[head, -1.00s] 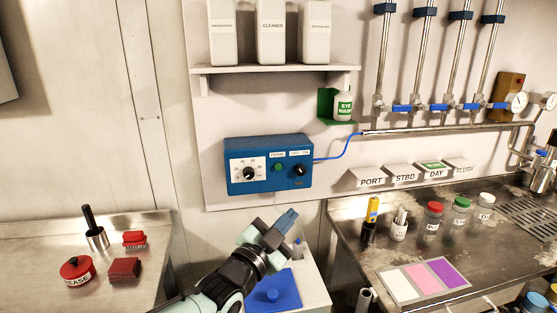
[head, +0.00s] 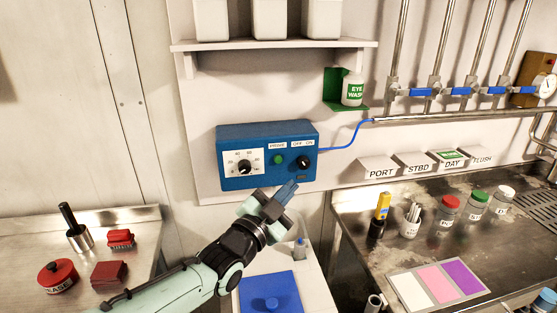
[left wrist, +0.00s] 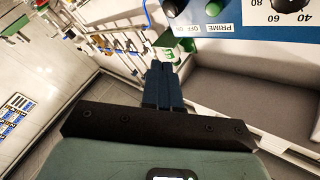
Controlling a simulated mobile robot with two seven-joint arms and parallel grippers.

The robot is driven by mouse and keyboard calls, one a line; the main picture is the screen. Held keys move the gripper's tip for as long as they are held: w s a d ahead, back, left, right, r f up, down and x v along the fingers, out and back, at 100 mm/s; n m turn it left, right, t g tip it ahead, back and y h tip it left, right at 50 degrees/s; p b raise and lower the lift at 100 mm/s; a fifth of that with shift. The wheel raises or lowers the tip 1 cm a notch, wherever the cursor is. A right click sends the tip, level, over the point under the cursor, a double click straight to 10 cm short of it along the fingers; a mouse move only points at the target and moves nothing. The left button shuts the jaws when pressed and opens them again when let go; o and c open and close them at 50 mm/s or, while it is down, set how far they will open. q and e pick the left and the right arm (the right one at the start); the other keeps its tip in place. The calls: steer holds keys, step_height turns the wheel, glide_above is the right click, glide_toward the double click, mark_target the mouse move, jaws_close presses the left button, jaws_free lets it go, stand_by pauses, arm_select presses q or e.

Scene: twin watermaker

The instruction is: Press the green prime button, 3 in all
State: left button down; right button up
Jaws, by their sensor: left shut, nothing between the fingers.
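The green prime button (head: 278,160) is on the front of a blue control box (head: 225,180) on the wall, between a dial and a black off/on knob. The button also shows in the left wrist view (left wrist: 213,9), at the upper edge. My left gripper (head: 289,187) is shut and empty. In the head view it shows just below the box's lower edge, below and right of the button. In the left wrist view the shut fingertips (left wrist: 161,68) point toward the box and appear apart from it. My right gripper is not in view.
A shelf (head: 275,46) with white containers is above the box. A blue cable runs right from the box to a pipe. A white surface with a blue lidded item (head: 270,303) is below my left arm. Steel benches with jars and tools stand on both sides.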

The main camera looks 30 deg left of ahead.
mark_target(278, 159)
arm_select(q)
steer(key=w+a+p, duration=0.5)
steer(key=w+p, duration=0.1)
steer(key=w, duration=0.1)
steer(key=shift+a, duration=0.15)
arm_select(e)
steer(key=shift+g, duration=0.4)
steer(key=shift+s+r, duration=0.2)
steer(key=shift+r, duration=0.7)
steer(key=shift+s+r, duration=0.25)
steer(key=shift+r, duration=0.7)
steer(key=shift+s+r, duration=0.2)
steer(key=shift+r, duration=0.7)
arm_select(q)
steer(key=shift+w+a, duration=0.1)
steer(key=shift+w, duration=0.05)
steer(key=shift+w+a, duration=0.2)
steer(key=shift+w, duration=0.05)
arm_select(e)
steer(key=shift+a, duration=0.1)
